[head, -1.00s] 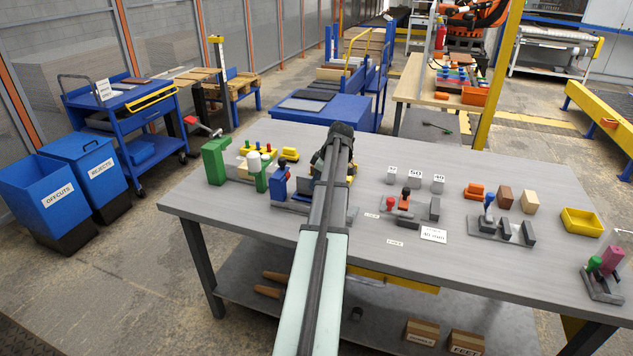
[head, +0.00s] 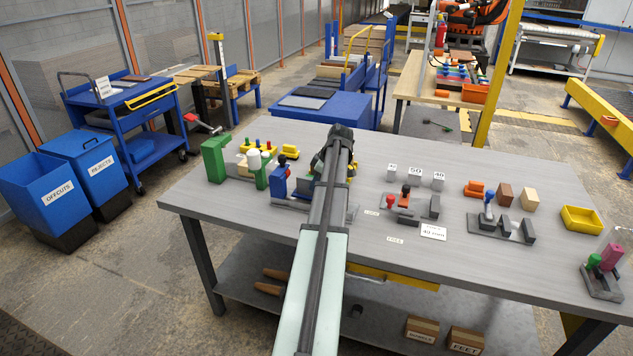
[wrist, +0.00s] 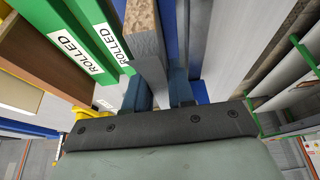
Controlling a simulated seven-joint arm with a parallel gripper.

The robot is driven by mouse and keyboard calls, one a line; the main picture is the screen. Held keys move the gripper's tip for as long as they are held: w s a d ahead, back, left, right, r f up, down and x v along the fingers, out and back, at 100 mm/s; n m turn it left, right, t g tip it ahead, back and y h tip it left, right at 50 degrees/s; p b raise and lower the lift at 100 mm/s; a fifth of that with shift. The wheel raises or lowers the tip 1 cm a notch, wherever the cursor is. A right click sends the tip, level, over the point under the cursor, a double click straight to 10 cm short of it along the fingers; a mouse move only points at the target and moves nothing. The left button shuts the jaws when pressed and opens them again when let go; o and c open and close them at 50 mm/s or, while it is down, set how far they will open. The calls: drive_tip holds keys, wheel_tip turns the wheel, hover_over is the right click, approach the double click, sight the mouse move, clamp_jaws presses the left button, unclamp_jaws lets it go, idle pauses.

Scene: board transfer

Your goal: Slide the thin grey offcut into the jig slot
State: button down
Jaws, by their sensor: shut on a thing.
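My gripper (wrist: 160,88) is shut on a thin grey piece, which I take to be the offcut (wrist: 149,55). Its face is grey and its upper part shows a speckled brown edge. It stands out beyond the dark blue fingers in the wrist view. In the head view my arm covers the gripper and the offcut almost fully, over the left-middle of the table. A blue clamp jig (head: 279,186) on a grey base stands just left of my arm. I cannot make out the slot, or whether the offcut touches anything.
Green upright blocks (head: 214,160) stand left on the table (head: 380,262). Green strips labelled ROLLED (wrist: 60,30) show in the wrist view.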

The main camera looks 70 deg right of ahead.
drive_tip(key=shift+f, duration=1.15)
drive_tip(key=c, duration=0.9)
unclamp_jaws()
drive_tip(key=v, duration=1.3)
drive_tip(key=shift+s+r, duration=0.15)
drive_tip(key=shift+r, duration=0.2)
